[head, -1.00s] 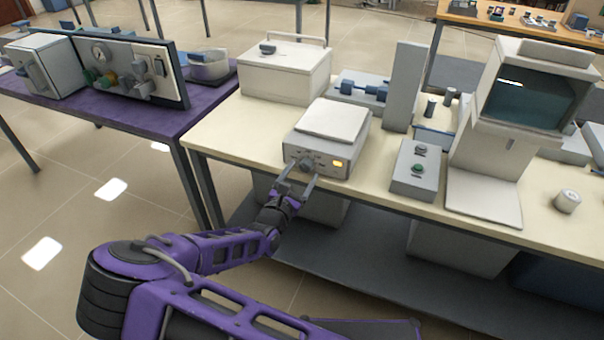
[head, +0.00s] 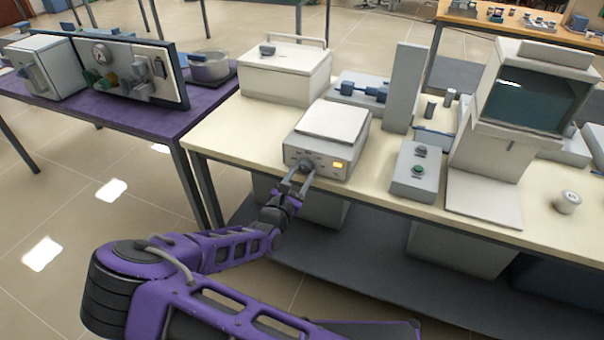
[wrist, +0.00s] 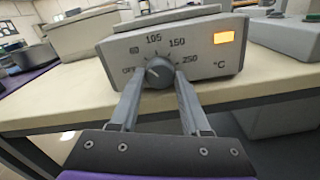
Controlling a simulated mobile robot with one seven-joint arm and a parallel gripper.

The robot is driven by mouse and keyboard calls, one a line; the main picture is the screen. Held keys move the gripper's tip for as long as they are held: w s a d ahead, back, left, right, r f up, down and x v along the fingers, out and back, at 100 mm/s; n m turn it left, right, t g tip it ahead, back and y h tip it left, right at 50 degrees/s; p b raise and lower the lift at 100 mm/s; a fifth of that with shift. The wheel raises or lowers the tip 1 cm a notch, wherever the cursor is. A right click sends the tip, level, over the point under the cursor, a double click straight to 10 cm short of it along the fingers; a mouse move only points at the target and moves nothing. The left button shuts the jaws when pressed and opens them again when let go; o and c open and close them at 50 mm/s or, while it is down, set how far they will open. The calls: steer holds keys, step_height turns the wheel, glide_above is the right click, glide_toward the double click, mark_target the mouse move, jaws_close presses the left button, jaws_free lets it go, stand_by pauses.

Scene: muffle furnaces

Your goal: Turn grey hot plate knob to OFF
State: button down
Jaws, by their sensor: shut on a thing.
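The grey hot plate (head: 333,122) stands at the front edge of the cream bench, with its control face toward me. Its dark round knob (wrist: 159,72) is at the lower middle of the face in the wrist view. The dial marks read OFF, 60, 105, 150 and 250 °C from left to right. The white pointer line on the knob leans to the upper left, but its exact mark is hard to tell. An orange lamp (wrist: 224,37) is lit at the right of the face. My gripper (head: 303,173) is shut on the knob, one finger on each side.
A cream lidded box (head: 285,75) stands behind the hot plate at left. A monitor-like device (head: 505,120) is farther right. The bench edge runs just below the hot plate.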

steer(key=shift+p, duration=0.4)
steer(key=n+p, duration=0.3)
steer(key=shift+r, duration=0.15)
steer(key=n+p, duration=0.1)
steer(key=n, duration=0.1)
steer(key=n+p, duration=0.1)
steer(key=n, duration=0.1)
steer(key=shift+f+n+p, duration=0.2)
steer(key=shift+n+p, duration=0.1)
steer(key=shift+n, duration=0.1)
steer(key=shift+c, duration=1.8)
jaws_free()
steer(key=shift+s, duration=0.15)
